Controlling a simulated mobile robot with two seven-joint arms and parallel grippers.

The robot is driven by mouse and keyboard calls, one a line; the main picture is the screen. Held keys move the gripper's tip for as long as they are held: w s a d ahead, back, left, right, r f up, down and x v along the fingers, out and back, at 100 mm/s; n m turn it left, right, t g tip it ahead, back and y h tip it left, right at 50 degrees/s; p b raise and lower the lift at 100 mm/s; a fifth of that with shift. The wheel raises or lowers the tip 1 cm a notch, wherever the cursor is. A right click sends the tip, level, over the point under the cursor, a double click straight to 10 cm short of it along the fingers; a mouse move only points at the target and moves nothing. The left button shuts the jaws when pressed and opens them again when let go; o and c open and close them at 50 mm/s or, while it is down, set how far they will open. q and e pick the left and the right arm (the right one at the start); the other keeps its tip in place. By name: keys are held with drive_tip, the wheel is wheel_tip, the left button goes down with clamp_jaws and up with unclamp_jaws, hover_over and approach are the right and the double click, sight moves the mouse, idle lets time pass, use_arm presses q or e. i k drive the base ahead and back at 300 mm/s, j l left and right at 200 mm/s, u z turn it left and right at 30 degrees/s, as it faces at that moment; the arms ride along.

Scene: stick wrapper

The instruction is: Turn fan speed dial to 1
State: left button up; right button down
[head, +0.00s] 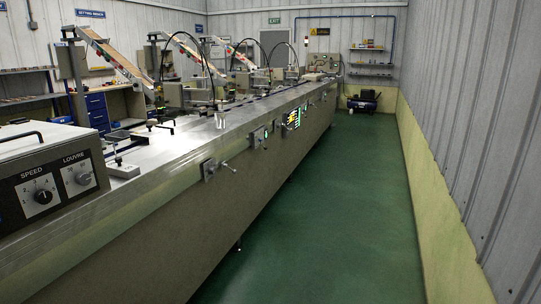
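The fan speed dial (42,197) is a dark round knob under the word SPEED, on a black control panel (60,184) at the left edge of the head view. A pale mark shows on the knob and small markings stand around it. They are too small to tell which number the mark points to. A second knob, the louvre dial (82,178), sits to its right under the word LOUVRE. Neither of my grippers shows in this view, so nothing touches the dials here.
The panel belongs to a metal box with a black handle (22,136) on top, on a long metal machine (170,165). A small crank handle (216,168) sticks out from the machine's side. The green floor (335,220) between machine and right wall is clear.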

sight(42, 197)
drive_tip(key=u, duration=1.4)
